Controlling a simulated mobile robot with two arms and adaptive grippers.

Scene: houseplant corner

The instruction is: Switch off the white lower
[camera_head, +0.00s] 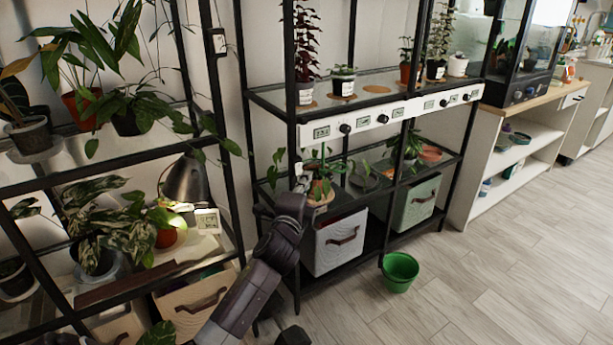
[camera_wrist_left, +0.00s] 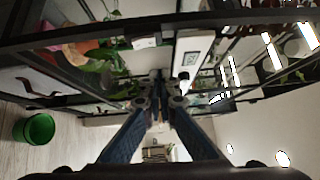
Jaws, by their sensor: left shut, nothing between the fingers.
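My left gripper (camera_head: 301,184) reaches up from the bottom to the front left post of the middle rack. Its fingers are shut and empty in the left wrist view (camera_wrist_left: 160,76). A small white box (camera_head: 298,168) is just above the fingertips. In the left wrist view, a white box (camera_wrist_left: 146,42) shows above and left of the fingertips. I cannot tell whether the fingers touch it. A white control strip (camera_head: 345,127) with black knobs and small displays runs along the shelf edge above. A second white strip (camera_head: 447,101) continues it to the right.
Potted plants fill the racks. A terracotta pot (camera_head: 320,192) with leaves sits close behind my gripper. A white bin (camera_head: 335,245) and a green bin (camera_head: 416,203) stand on the bottom shelf. A green bucket (camera_head: 400,272) is on the floor. The floor to the right is free.

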